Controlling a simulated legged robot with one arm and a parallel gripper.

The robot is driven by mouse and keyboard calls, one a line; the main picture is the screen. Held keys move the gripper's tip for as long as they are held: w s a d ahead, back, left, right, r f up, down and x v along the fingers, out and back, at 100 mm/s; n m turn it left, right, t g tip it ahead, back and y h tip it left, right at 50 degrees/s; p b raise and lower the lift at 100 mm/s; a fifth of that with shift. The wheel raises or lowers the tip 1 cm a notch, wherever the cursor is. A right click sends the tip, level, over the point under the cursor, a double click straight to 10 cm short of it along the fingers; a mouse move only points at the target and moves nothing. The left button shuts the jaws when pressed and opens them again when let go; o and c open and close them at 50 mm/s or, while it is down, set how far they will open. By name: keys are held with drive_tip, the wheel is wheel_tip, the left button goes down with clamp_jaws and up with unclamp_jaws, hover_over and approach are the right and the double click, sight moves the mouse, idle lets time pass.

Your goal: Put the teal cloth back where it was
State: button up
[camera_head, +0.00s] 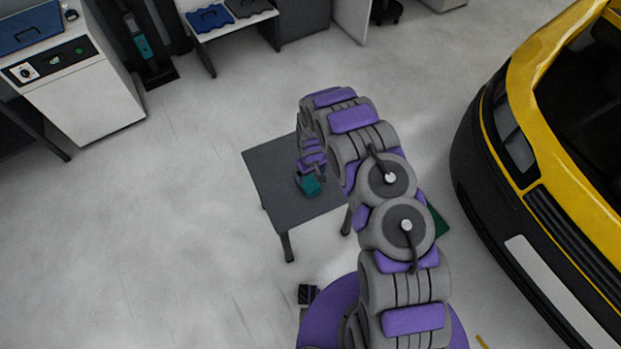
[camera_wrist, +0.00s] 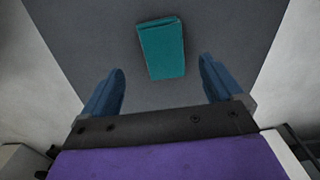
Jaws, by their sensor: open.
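The teal cloth (camera_wrist: 162,50) is a small folded block lying on the grey table, seen in the wrist view just ahead of my fingertips and between their lines. It also shows in the head view (camera_head: 311,186) on the dark grey table (camera_head: 275,185), partly hidden by the end of my arm. My gripper (camera_wrist: 162,85) is open, its two blue fingers apart with nothing between them. In the head view my gripper (camera_head: 312,174) is over the table, close to the cloth. Whether a finger touches the cloth cannot be told there.
A yellow car (camera_head: 570,90) stands at the right. A white cabinet (camera_head: 85,95) stands at the upper left, and a white table (camera_head: 225,22) with blue and dark items is at the back. A dark green item (camera_head: 438,222) shows behind my arm. The floor left of the grey table is clear.

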wheel_tip(320, 180, up, 6)
drive_tip(key=shift+f+p, duration=0.25)
drive_tip(key=shift+p, duration=0.15)
drive_tip(key=s+d+r+m, duration=0.1)
drive_tip(key=s+d+r, duration=0.3)
drive_tip(key=r, duration=0.6)
drive_tip(key=s+d+r+m, duration=0.2)
drive_tip(key=s+d+r, duration=0.15)
drive_tip(key=r, duration=0.65)
drive_tip(key=s+d+r+m, duration=0.1)
drive_tip(key=s+d+r, duration=0.3)
drive_tip(key=r, duration=0.6)
drive_tip(key=s+d+r+m, duration=0.1)
drive_tip(key=s+r, duration=0.3)
drive_tip(key=s, duration=0.5)
drive_tip(key=s+d+r+m+g, duration=0.1)
drive_tip(key=s+r, duration=0.3)
drive_tip(key=s, duration=0.5)
drive_tip(key=s+d+r, duration=0.2)
drive_tip(key=s+r, duration=0.2)
drive_tip(key=s, duration=0.6)
drive_tip(key=shift+d+r+m+g, duration=0.35)
drive_tip(key=shift+d+m+g, duration=0.05)
